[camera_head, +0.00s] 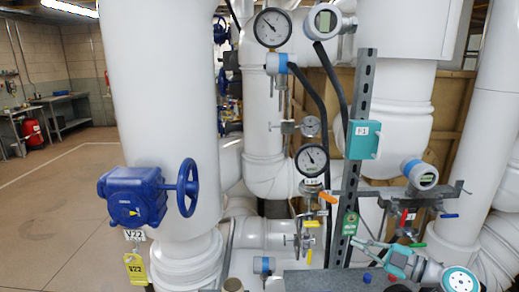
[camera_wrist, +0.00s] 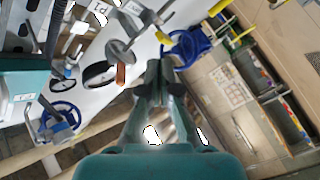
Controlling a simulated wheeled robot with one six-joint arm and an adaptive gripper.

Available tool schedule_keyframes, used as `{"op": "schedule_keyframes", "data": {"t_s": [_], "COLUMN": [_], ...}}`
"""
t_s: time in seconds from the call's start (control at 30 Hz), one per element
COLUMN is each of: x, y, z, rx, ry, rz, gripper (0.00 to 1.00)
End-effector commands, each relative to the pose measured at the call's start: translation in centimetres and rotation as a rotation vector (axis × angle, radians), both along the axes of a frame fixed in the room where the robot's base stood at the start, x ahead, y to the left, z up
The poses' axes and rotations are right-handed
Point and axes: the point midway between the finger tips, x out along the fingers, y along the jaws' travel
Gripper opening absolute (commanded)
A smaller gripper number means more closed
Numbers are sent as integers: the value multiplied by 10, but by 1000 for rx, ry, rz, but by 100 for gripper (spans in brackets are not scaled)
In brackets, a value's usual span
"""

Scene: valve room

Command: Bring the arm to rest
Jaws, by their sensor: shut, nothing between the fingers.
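My gripper (camera_head: 362,246) is at the lower right of the head view, in front of the pipework and just right of the grey upright post (camera_head: 350,190). In the wrist view my gripper (camera_wrist: 160,78) shows from behind, its dark fingertips together and nothing between them. My arm comes in from the lower right of the head view. Whether the fingertips touch any pipe or fitting behind them I cannot tell.
A blue valve with a handwheel (camera_head: 187,187) stands at left on a white pipe, tagged V22. Pressure gauges (camera_head: 312,160) and yellow-handled valves sit near the post. A transmitter (camera_head: 420,174) stands right. Open floor (camera_head: 60,200) lies at far left.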

Motion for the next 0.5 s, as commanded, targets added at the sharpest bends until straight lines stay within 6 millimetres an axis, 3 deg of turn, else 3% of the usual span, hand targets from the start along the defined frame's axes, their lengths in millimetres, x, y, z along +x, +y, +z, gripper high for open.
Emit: {"op": "schedule_keyframes", "data": {"t_s": [0.03,0.2,0.5], "x": [-5,-25,-86], "y": [8,25,51], "z": [-24,-92,-195], "rx": [29,120,262], "ry": [52,212,441], "rz": [-33,-164,-395], "gripper": [0,0,0]}}
